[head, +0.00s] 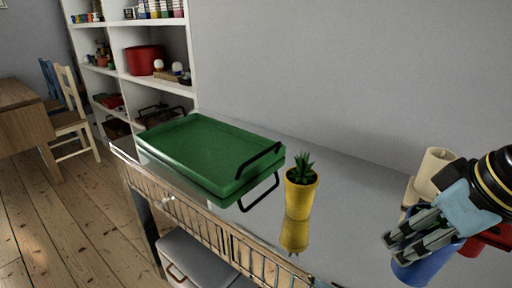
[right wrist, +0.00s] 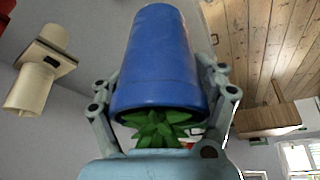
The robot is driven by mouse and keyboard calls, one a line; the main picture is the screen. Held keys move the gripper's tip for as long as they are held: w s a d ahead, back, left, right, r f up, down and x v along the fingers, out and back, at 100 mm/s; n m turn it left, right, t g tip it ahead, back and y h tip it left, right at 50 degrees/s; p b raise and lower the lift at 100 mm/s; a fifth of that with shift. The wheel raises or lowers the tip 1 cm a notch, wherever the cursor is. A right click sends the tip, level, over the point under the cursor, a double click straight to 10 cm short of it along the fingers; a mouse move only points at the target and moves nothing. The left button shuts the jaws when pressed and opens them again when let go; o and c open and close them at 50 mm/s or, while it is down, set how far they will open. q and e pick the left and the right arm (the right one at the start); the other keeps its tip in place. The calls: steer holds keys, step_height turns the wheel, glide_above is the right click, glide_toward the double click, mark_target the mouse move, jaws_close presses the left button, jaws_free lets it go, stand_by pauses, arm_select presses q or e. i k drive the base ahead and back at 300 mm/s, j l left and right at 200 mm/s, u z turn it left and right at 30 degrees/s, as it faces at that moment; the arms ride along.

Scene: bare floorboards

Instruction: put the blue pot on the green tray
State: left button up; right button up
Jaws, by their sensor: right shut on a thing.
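The blue pot (head: 428,268) is at the lower right of the head view, partly hidden by my right gripper (head: 402,240). In the right wrist view the blue pot (right wrist: 155,60) fills the middle, with a green spiky plant (right wrist: 155,130) at its rim. My right gripper's fingers lie on both sides of it, shut on the pot. I cannot tell whether its base touches the table. The empty green tray (head: 190,150), with dark handles, lies on the left part of the glossy tabletop, well left of the pot. My left gripper is not in view.
A yellow pot (head: 300,192) with a small plant stands between the tray and my right gripper. A cream cup (head: 437,170) and a red object (head: 484,238) are close to my right gripper. The wall runs behind the table. Shelves (head: 150,85) stand beyond the tray.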

mark_target(206, 146)
steer(key=i+j, duration=0.15)
steer(key=j, duration=0.25)
steer(key=i+j, duration=0.15)
steer(key=j, duration=0.2)
steer(key=i+j, duration=0.15)
steer(key=j, duration=0.25)
steer(key=i+j, duration=0.1)
steer(key=j, duration=0.25)
steer(key=i+j, duration=0.15)
steer(key=j, duration=0.25)
steer(key=i+j, duration=0.15)
steer(key=j, duration=0.25)
steer(key=z, duration=0.05)
